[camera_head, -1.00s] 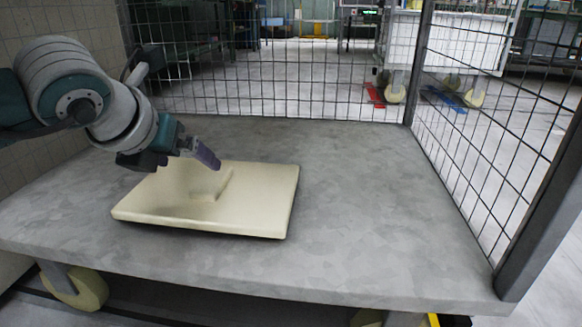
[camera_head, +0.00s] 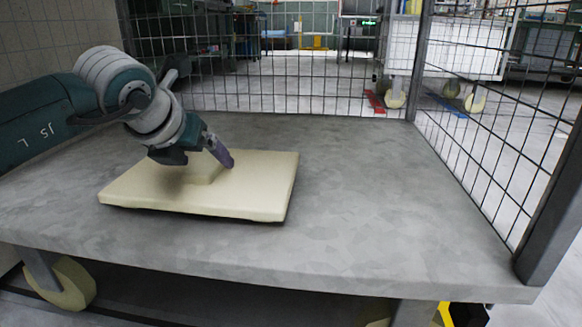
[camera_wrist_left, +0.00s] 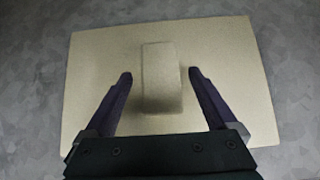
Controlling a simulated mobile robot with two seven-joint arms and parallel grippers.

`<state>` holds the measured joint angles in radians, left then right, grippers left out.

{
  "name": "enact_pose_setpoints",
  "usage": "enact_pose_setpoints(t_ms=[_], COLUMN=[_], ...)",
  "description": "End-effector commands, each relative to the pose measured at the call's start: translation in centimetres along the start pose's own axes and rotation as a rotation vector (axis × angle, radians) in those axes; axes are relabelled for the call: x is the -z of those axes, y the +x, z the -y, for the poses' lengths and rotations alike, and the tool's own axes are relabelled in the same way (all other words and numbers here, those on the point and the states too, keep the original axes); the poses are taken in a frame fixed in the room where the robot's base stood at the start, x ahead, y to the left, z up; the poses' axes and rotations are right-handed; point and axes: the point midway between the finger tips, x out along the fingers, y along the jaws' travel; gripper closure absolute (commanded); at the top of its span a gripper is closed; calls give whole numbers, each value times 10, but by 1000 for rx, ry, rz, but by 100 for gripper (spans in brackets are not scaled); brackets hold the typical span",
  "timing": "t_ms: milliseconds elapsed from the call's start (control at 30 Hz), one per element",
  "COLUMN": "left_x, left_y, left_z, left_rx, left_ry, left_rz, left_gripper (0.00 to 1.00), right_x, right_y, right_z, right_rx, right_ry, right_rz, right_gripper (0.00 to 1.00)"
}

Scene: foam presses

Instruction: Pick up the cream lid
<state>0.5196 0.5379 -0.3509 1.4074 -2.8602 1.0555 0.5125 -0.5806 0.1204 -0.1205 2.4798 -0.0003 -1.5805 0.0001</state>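The cream lid (camera_head: 252,186) lies flat on the grey table, a rectangular slab with a raised block-shaped handle in its middle. In the left wrist view the lid (camera_wrist_left: 220,60) fills most of the picture, with its handle (camera_wrist_left: 160,75) upright in the centre. My left gripper (camera_head: 222,160) is over the lid near the handle. Its two purple fingers are open, one on each side of the handle's near part, with a visible gap on both sides, as the left wrist view (camera_wrist_left: 158,78) shows. Whether the fingertips touch the lid, I cannot tell. My right gripper is not in view.
The grey table (camera_head: 370,200) is bare to the right of the lid. A wire mesh fence (camera_head: 290,75) stands along its back, and another mesh panel with a dark post (camera_head: 555,200) closes its right side. A tiled wall (camera_head: 50,60) is at the left.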

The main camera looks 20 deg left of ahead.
Motion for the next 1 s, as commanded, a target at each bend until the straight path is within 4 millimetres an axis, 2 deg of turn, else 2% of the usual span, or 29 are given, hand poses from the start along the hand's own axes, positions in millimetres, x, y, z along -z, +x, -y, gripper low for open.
enact_pose_setpoints(t_ms=[67, 700, 1000], left_x=[0, 0, -2], left_y=[0, 0, -2], left_z=[0, 0, 0], left_rx=[0, 0, 0], left_ry=[0, 0, 0], left_rz=[0, 0, 0], left_gripper=[19, 91, 92], right_x=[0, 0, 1], right_y=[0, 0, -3], right_z=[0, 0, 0], right_rx=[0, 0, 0], right_ry=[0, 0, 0], right_rz=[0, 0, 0], right_gripper=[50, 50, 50])
